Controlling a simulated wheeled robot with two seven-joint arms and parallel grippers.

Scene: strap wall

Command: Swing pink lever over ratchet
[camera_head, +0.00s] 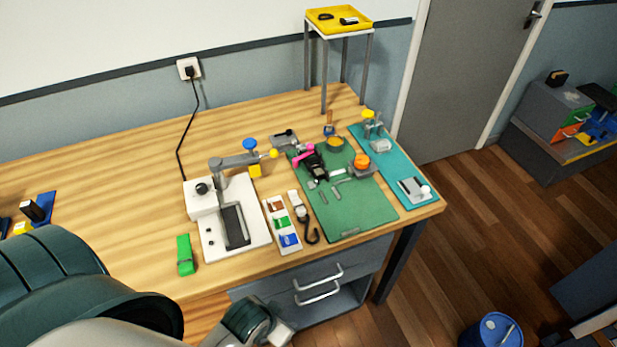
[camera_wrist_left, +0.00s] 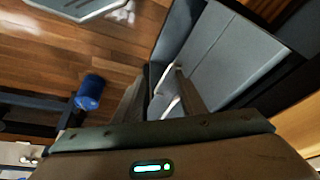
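The pink lever (camera_head: 304,153) is on a small black ratchet (camera_head: 316,164), which lies on the green mat (camera_head: 355,215) toward its far left corner. The lever sticks out to the left of the black body. A pale strap piece (camera_head: 343,174) runs from the ratchet toward an orange knob (camera_head: 361,161). My left gripper (camera_wrist_left: 162,98) is low in front of the table, far from the ratchet. In the left wrist view its two fingers are apart with nothing between them. The lever and ratchet are not in the left wrist view. My right gripper is not in view.
A white press-like fixture (camera_head: 262,236) with a grey arm stands left of the mat. Drawers with handles (camera_head: 318,275) are below the table edge. A teal mat (camera_head: 390,165) lies right.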

